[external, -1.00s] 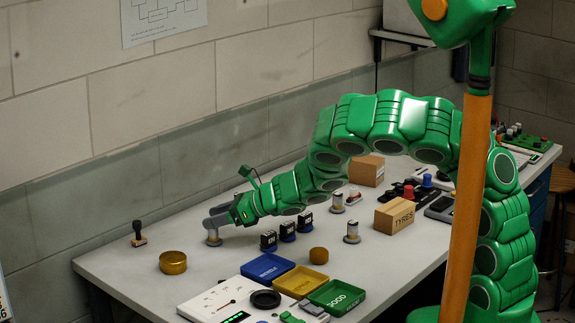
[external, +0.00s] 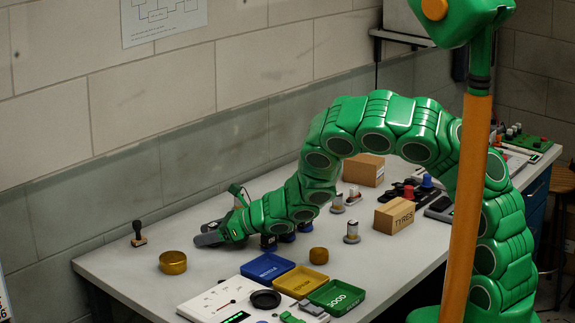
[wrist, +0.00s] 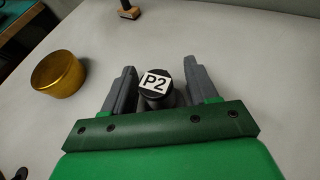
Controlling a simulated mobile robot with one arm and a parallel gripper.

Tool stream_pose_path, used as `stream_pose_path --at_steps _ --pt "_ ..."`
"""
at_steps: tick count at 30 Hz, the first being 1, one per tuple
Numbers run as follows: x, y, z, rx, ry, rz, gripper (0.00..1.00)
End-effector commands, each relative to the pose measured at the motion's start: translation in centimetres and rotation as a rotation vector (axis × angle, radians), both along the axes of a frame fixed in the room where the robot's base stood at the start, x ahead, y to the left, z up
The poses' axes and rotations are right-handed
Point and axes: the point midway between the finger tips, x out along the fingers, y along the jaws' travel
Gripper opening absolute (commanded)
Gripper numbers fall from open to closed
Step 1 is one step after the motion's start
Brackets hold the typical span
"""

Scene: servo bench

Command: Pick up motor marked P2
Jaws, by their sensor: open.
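The motor marked P2 (wrist: 155,84) shows in the wrist view as a dark round body with a white label on top. It stands between the two grey fingers of my gripper (wrist: 159,70), which are apart, with a gap visible on both sides. In the external view my gripper (external: 207,236) is low over the left part of the bench, and the motor is hidden there by the fingers. Similar grey-and-white cylinders (external: 352,232) stand further right.
A brass round tin (external: 173,262) is left of my gripper, also in the wrist view (wrist: 59,74). Dark-and-blue blocks (external: 269,242) are under my wrist. Blue (external: 267,267), yellow (external: 299,282) and green trays (external: 337,297) lie in front.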

Motion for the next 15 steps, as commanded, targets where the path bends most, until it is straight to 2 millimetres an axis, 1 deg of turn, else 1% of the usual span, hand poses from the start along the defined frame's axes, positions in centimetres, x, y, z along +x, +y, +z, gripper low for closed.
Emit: stream_pose_path --at_steps 7,15 --pt "0.01 0.09 0.04 0.001 -0.001 0.0 0.58" --pt "0.01 0.1 0.06 0.001 -0.001 0.001 0.17"
